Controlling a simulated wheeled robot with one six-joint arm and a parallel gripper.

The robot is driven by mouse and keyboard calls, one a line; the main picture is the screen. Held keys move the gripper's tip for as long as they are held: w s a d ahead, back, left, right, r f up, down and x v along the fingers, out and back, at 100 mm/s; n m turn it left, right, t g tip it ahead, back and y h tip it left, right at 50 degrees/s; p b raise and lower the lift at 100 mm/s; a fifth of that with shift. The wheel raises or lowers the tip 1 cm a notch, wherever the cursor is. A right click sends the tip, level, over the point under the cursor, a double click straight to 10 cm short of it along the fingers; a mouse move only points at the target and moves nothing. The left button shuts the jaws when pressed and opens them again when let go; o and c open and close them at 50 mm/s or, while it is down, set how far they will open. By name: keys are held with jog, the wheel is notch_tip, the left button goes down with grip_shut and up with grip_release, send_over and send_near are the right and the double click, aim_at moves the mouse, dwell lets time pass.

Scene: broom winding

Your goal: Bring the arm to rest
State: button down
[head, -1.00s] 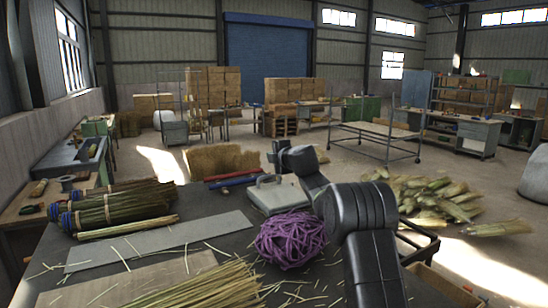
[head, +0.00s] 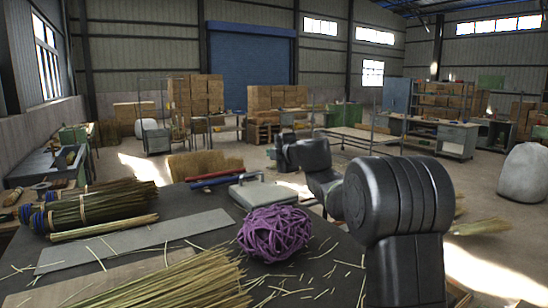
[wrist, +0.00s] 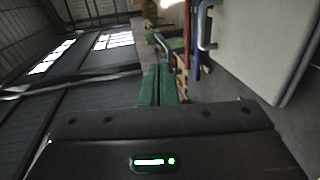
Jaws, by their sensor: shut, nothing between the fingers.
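My gripper shows in the wrist view as two green fingers (wrist: 159,70) lying side by side, shut and empty. Nothing is held between them. In the head view my black arm (head: 400,200) rises at the right of the workbench and bends away from me over its far right side. The fingers cannot be made out in the head view. In the wrist view a pale flat case with a handle (wrist: 262,45) is to the right of the fingers, apart from them.
The workbench (head: 205,265) holds a purple tangled ball (head: 274,234), loose straw (head: 165,285), tied straw bundles (head: 100,208) at left, the pale case (head: 262,192) and red and blue rods (head: 217,179). A trolley (head: 370,137) stands farther back on open floor.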

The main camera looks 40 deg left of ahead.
jog(key=shift+s+d, duration=0.15)
jog(key=shift+d, duration=0.25)
jog(key=p+x, duration=0.4)
jog(key=x, duration=1)
jog(key=shift+p, duration=0.4)
jog(key=shift+d, duration=0.2)
